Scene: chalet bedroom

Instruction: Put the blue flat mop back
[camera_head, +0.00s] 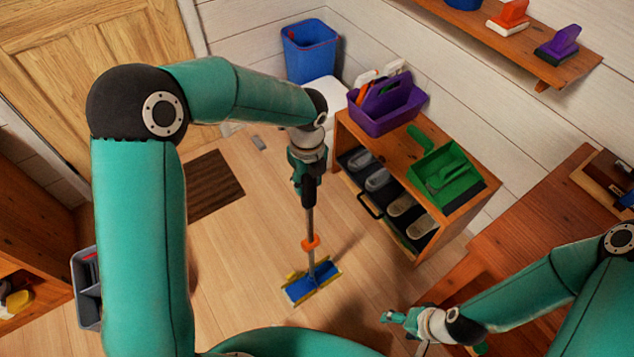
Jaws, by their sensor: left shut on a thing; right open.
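The blue flat mop (312,282) has a flat blue head with yellow edges and a thin upright handle with an orange collar (311,244). Its head is at the wooden floor in the middle of the view; I cannot tell whether it touches. My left gripper (308,192) is shut on the upper handle, above the collar. My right gripper (388,317) is open and empty at the lower right, apart from the mop.
A shoe cabinet (455,222) stands right of the mop, with a purple caddy (385,108) and green dustpan (443,174) on top. A blue bin (310,52) is behind. A dark mat (207,186) lies left. Floor around the mop is clear.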

